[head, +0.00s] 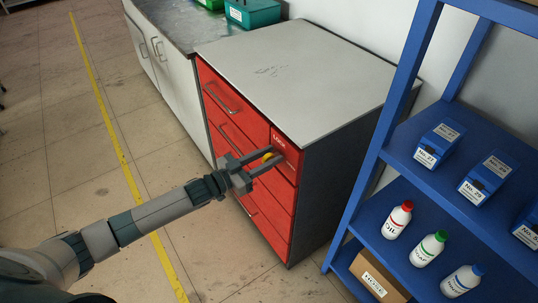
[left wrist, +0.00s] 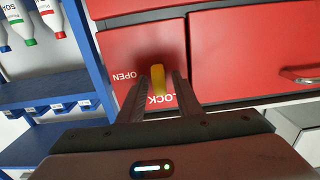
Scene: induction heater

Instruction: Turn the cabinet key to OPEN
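The red drawer cabinet (head: 225,122) stands in the middle of the head view, with a grey top. Its yellow key (head: 267,157) sits on the front near the upper right corner. In the left wrist view the key (left wrist: 158,79) lies between my left gripper's fingers (left wrist: 160,92), with a gap visible at its sides. The printed words OPEN (left wrist: 124,76) and LOCK (left wrist: 161,99) show beside it; the key's tip is near LOCK. My left gripper (head: 270,160) is open around the key. My right gripper is in neither view.
A blue shelf (head: 462,142) with blue boxes and capped bottles stands right of the cabinet. A cardboard box (head: 376,279) is on its lower level. White cabinets (head: 165,68) stand to the left. The floor before the cabinet is clear.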

